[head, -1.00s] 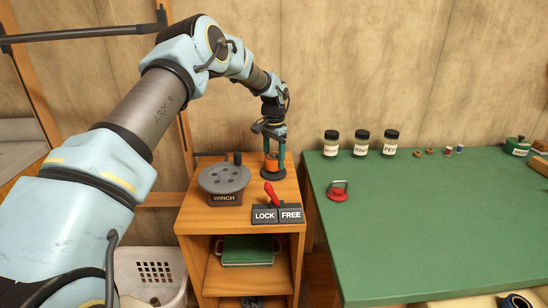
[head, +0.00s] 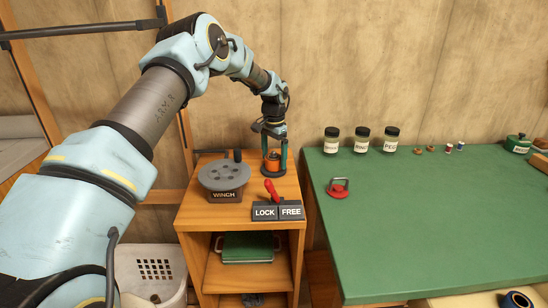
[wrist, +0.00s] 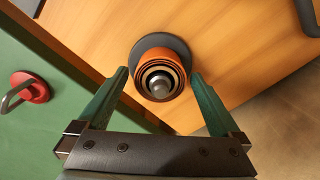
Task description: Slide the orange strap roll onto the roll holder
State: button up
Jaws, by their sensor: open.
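The orange strap roll (head: 272,166) sits around the upright post of the roll holder (wrist: 150,45), low against its dark round base, at the back right of the wooden cabinet top. In the wrist view the roll (wrist: 174,91) shows its coiled layers, with the grey post tip (wrist: 160,84) poking up through its centre. My gripper (head: 275,160) is open above and about the roll. Its green fingers stand on both sides of the roll, with a visible gap on each side in the wrist view (wrist: 160,78).
On the cabinet (head: 190,215), a winch drum (head: 223,176) stands left of the holder, and a red lever (head: 271,189) with LOCK and FREE plates stands in front. A green table (head: 430,220) lies to the right with jars and a red-based handle (head: 338,189).

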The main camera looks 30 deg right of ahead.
notch_tip(320, 180, up, 11)
jog(key=b, duration=0.2)
jog(key=shift+b, duration=0.3)
jog(key=s+a+r+n, duration=0.1)
jog(key=a+n, duration=0.2)
jog(key=a, duration=1)
jog(key=s+a+r+n, duration=0.1)
jog(key=s+a+n, duration=0.15)
jog(key=a, duration=0.95)
jog(key=s+a+n+t, duration=0.1)
jog(key=s+a+n, duration=0.4)
jog(key=a, duration=0.8)
jog(key=shift+s+f, duration=0.45)
jog(key=shift+s, duration=0.75)
jog(key=s+a+n, duration=0.1)
jog(key=s+a, duration=0.1)
jog(key=s, duration=0.1)
jog(key=s+a+f+n, duration=0.1)
jog(key=s+a, duration=0.1)
jog(key=s, duration=0.1)
jog(key=s+a+n, duration=0.1)
jog(key=s+a, duration=0.1)
jog(key=a, duration=0.1)
jog(key=shift+s+f+t, duration=0.3)
jog(key=shift+s+f, duration=0.1)
jog(key=shift+c, duration=0.2)
